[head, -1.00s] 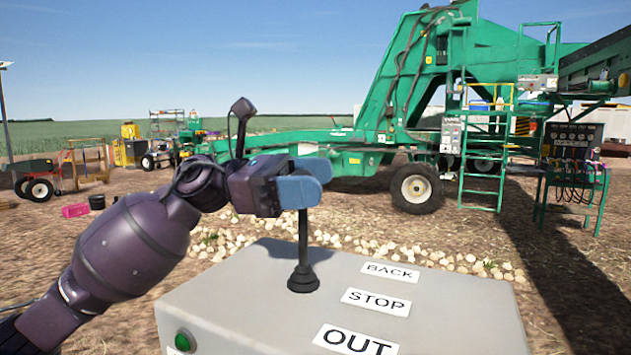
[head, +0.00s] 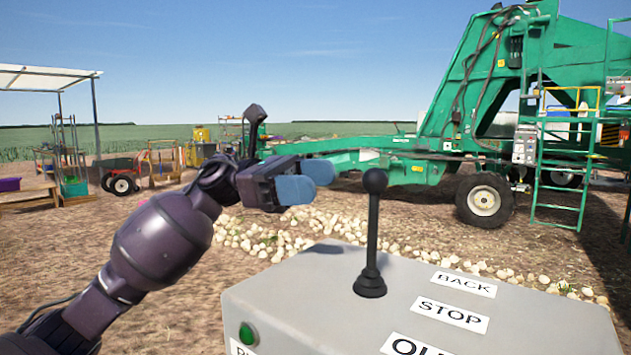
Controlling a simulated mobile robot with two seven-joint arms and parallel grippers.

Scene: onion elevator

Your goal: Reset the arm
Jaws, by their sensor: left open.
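My left arm comes in from the left. Its gripper (head: 308,180), with blue fingertips, is open and empty. It is to the left of the black joystick lever (head: 372,232), with a gap between them in the picture. The lever stands upright on the grey control box (head: 300,296), its round knob uncovered. My right gripper is not in view.
Labels reading BACK (head: 464,284) and STOP (head: 450,315) are on the box top, with a partly cut-off label below. A green button (head: 248,334) is on the box's front. Behind are onions (head: 262,238) on soil and a green onion elevator (head: 470,110).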

